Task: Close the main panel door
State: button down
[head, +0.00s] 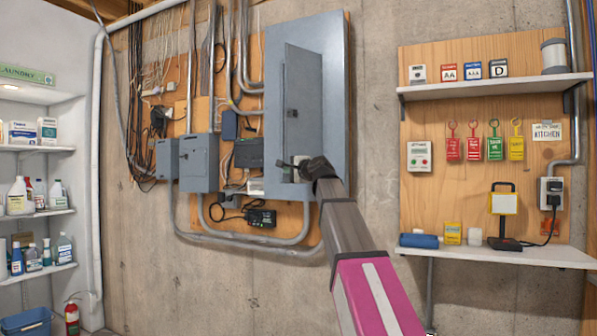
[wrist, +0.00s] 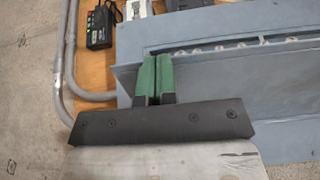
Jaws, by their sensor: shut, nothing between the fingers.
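The main panel (head: 277,65) is a tall grey metal box on the wall. Its door (head: 303,90), with a dark latch near its left edge, looks partly open. In the wrist view, an opening in the panel (wrist: 240,45) shows a row of small round parts inside, beside a broad grey surface. My gripper (head: 297,163) is at the lower part of the door. In the wrist view its green fingers (wrist: 156,62) are together and empty, with tips close to the opening's edge. I cannot tell whether they touch the door.
Smaller grey boxes (head: 199,163), conduits and cables fill the board left of the panel. A black device (head: 261,217) sits below it, also seen in the wrist view (wrist: 100,27). A shelf unit (head: 495,85) is on the right. Bare concrete lies between.

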jog(key=shift+w+a+m+t+h, duration=0.35)
jog(key=shift+w+a, duration=0.3)
jog(key=shift+w, duration=2.35)
jog(key=shift+w+a+m+t+h, duration=0.1)
jog(key=shift+w+a+m+h, duration=0.3)
jog(key=shift+w, duration=2.6)
jog(key=shift+w+a+m+t+h, duration=0.2)
jog(key=shift+w+a+h, duration=0.45)
jog(key=shift+w, duration=2.35)
jog(key=shift+a, duration=0.2)
